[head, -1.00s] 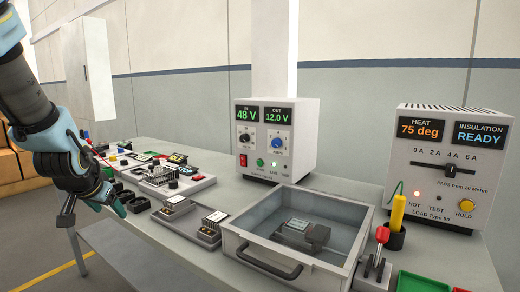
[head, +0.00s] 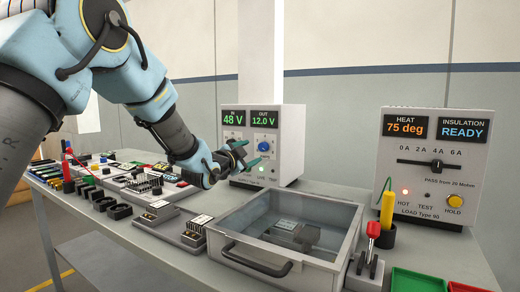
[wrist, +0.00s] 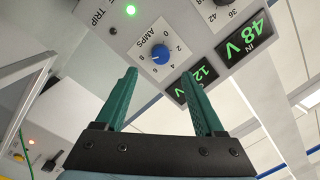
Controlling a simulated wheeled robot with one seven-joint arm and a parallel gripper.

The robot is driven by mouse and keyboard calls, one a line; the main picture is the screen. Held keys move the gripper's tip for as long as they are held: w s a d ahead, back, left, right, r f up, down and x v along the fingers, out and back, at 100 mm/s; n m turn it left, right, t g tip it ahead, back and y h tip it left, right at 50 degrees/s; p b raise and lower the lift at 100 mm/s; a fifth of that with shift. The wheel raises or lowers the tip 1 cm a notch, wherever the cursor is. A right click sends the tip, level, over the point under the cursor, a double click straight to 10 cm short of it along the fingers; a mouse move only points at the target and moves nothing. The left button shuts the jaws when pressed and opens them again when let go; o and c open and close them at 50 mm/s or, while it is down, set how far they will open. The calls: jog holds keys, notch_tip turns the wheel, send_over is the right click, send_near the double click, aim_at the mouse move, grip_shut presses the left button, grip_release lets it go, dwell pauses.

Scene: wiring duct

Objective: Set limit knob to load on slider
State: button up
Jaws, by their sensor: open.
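The blue limit knob, marked AMPS (head: 264,147), is on the front of the power supply (head: 290,160); its pointer is too small to read. It also shows in the wrist view (wrist: 160,53), just beyond and between my fingertips. My gripper (head: 246,156) is open and empty in front of the supply; its green fingers (wrist: 159,82) point at the panel, apart from the knob. The load slider (head: 437,163) on the load box (head: 385,150) stands at about 4 A. The supply displays read 48 V in and 12.0 V out.
A clear-lidded grey tray (head: 330,215) with a front handle stands before the supply. A red-handled switch (head: 373,230) and a yellow probe (head: 387,205) in a black holder stand to its right. Several small parts lie left along the bench (head: 150,240).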

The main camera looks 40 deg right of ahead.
aim_at(262, 148)
jog(key=p+x, duration=0.1)
jog(key=x, duration=0.6)
jog(key=shift+w+d+p, duration=0.15)
jog(key=shift+d+p, duration=0.2)
grip_shut()
